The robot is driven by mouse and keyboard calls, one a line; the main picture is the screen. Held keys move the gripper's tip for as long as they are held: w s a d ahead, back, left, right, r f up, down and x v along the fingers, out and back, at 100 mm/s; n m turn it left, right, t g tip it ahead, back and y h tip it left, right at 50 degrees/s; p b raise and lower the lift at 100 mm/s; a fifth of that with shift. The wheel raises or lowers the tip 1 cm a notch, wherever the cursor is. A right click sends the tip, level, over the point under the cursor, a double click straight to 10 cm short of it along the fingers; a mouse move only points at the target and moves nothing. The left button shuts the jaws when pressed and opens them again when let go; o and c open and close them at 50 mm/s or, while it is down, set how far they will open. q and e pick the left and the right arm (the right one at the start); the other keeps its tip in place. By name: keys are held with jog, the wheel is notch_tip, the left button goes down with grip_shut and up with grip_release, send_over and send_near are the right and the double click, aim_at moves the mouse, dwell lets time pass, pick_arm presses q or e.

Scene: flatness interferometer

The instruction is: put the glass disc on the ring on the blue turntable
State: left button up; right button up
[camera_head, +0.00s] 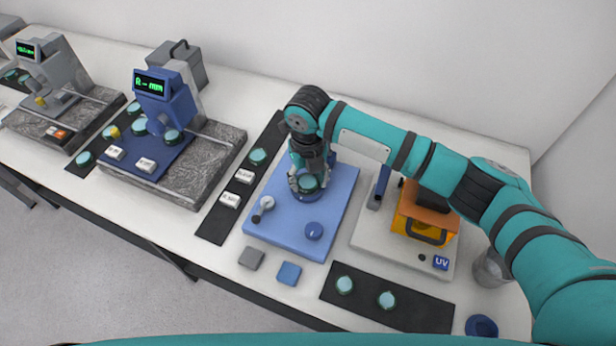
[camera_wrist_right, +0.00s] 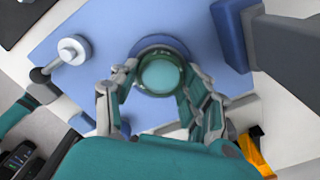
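The blue turntable base (camera_head: 275,222) stands in the middle of the table, with a round blue ring (camera_head: 303,199) near its centre. The glass disc (camera_head: 309,184), greenish and round, is at the ring. In the right wrist view the glass disc (camera_wrist_right: 160,73) overlaps the ring (camera_wrist_right: 160,43), whose rim shows behind it. My right gripper (camera_head: 308,182) reaches down from above with its fingers on both sides of the disc, seemingly touching its rim. Whether the disc rests fully on the ring cannot be told. My left gripper is not in view.
A white-based UV unit with an orange box (camera_head: 425,220) stands right of the turntable. A black mat (camera_head: 420,308) with two discs lies in front. Loose grey (camera_head: 251,258) and blue (camera_head: 289,273) squares lie nearby. Blue gauge (camera_head: 165,100) on granite is at left.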

aim_at(308, 182)
jog(key=o, duration=0.4)
jog(key=shift+s+f, duration=0.1)
jog(key=shift+f, duration=0.2)
jog(key=shift+r, duration=0.55)
jog(key=shift+r+b, duration=1.45)
jog(key=shift+r, duration=4.45)
